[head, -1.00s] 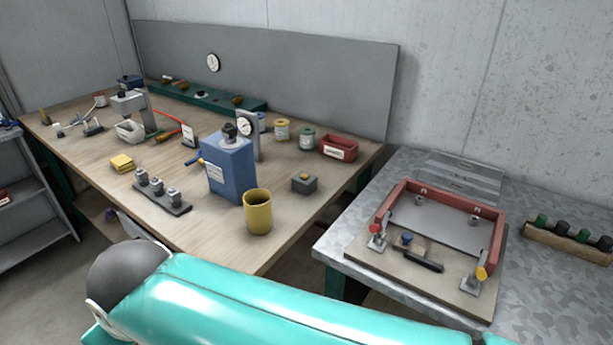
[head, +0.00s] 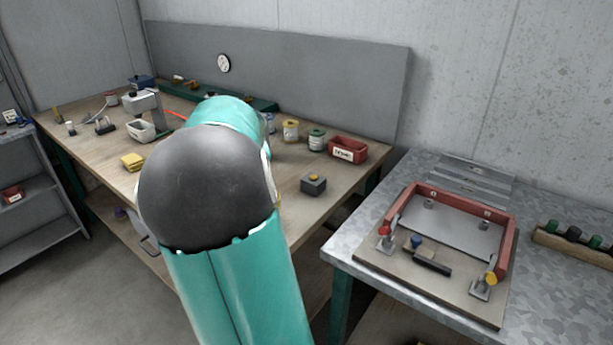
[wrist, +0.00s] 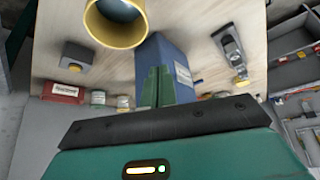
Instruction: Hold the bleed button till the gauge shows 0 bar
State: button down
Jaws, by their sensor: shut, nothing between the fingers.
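A small grey box with a yellow button on top (head: 313,184) sits on the wooden bench. It also shows in the wrist view (wrist: 77,57), left of my gripper. My gripper (wrist: 157,72) is shut and empty, its green fingers in front of a blue box (wrist: 168,55). I cannot tell whether they touch it. The dial gauge beside the blue box is hidden behind my arm in the head view. My gripper is hidden there too.
A red bin (head: 347,149) and small pots (head: 290,130) are at the back of the bench. A metal table (head: 350,235) with a red-framed fixture (head: 510,245) stands at right.

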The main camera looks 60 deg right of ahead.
aim_at(312, 178)
jog(key=s+d+g+h, duration=0.2)
jog(key=s+d, duration=0.2)
jog(key=d, duration=0.8)
jog(key=s+d+g+h, duration=0.2)
jog(key=s+d+h, duration=0.1)
jog(key=d, duration=0.8)
jog(key=shift+s+d+f, duration=0.3)
jog(key=shift+s+d, duration=0.1)
jog(key=shift+s, duration=0.1)
jog(key=shift+f, duration=0.15)
jog(key=shift+f, duration=4.35)
jog(key=shift+f, duration=0.4)
jog(key=shift+f, duration=0.45)
